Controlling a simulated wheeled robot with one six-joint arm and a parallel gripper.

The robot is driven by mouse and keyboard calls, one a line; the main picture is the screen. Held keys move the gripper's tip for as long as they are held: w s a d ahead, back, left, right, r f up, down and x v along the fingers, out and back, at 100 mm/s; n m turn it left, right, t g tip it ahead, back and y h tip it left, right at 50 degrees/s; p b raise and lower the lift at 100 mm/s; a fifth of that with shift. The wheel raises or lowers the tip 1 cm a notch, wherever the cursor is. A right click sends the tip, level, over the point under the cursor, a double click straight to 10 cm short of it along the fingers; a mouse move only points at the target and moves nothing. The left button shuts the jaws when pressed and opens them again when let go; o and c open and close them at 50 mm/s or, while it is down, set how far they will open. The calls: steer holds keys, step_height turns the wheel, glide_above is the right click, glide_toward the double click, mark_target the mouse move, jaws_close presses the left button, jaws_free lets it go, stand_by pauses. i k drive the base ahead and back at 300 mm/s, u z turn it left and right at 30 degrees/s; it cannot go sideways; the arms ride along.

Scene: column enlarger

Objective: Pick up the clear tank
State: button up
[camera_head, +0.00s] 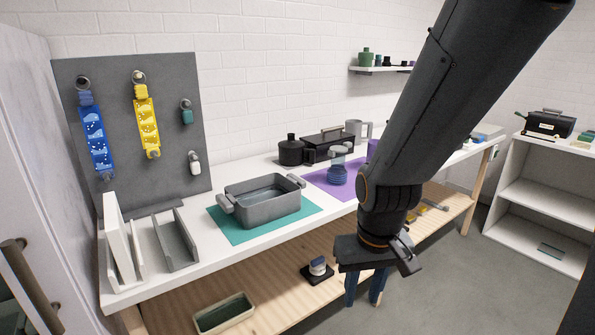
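A small see-through, pale-topped vessel (338,158) stands on the purple mat on the white worktop, with a blue ribbed piece (337,175) at its lower part. It looks like the clear tank, but it is small here and I cannot tell whether the blue piece is inside it. It is upright and nothing touches it. My gripper (364,297) points down in front of the worktop, nearer the camera and lower in the picture than the vessel. Its two blue fingers are apart, with nothing seen between them. My arm hides part of the worktop to the right.
A grey two-handled basin (265,211) stands on a green mat (238,234). A black bottle (291,152), a black box (328,142) and a grey jug (355,129) stand behind the vessel. A wooden lower shelf (270,289) holds a tray (224,314). Floor is clear at right.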

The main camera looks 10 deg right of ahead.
mark_target(337, 174)
steer(key=u, duration=0.2)
steer(key=i, duration=0.6)
steer(key=z, duration=0.6)
steer(key=i, duration=0.75)
steer(key=z, duration=0.95)
